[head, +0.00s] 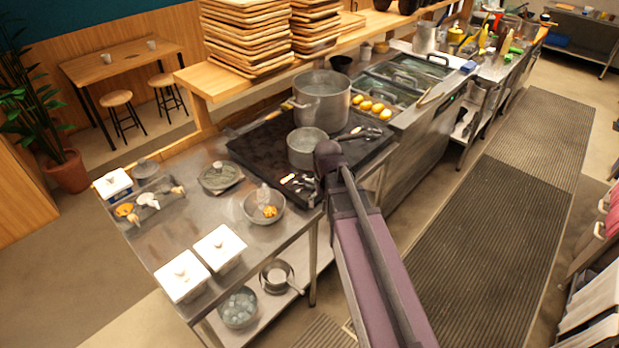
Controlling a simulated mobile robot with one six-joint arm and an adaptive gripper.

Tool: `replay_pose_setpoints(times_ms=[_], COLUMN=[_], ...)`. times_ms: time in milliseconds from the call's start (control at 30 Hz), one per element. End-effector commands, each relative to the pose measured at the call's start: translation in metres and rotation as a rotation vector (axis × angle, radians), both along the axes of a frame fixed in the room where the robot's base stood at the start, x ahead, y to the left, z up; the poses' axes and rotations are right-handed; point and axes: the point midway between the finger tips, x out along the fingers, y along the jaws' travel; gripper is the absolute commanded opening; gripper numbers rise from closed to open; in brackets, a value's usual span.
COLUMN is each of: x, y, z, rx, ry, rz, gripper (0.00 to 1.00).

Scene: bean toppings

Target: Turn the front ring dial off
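A black cooktop (262,142) is set into the steel counter in the middle of the head view. A tall steel pot (322,103) stands at its back. A smaller steel pot (307,150) stands in front of it, close to the visible end of my arm. Pale metal pieces lie on the cooktop's front part and to the right of the smaller pot; they are too small to tell apart. I cannot make out the front ring dial; my arm covers part of the cooktop's front right edge.
On the left counter are a steel bowl (263,207) with orange food, two white lidded containers (183,276) (219,248) and a small tray. Stacked wooden trays (245,35) stand on the shelf behind. Yellow items lie right of the tall pot. The ribbed floor mat (480,210) is clear.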

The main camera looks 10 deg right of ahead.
Motion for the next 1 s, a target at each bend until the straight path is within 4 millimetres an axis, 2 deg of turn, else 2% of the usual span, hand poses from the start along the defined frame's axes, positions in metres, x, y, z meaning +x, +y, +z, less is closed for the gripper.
replay_pose_setpoints(times_ms=[33, 200, 400, 500, 700, 1000], x=[0.03, 0.1, 0.17, 0.193, 0.212, 0.212], y=[0.0, 0.0, 0.001, 0.001, 0.001, 0.0], z=[0.008, 0.021, 0.033, 0.037, 0.04, 0.039], rx=[0.0, 0.001, 0.001, 0.001, 0.001, 0.001], ry=[0.0, 0.0, 0.0, 0.0, -0.001, -0.001], rz=[-0.032, -0.161, -0.299, -0.348, -0.398, -0.402], gripper=[0.94, 0.94, 0.94, 0.94, 0.94, 0.94])
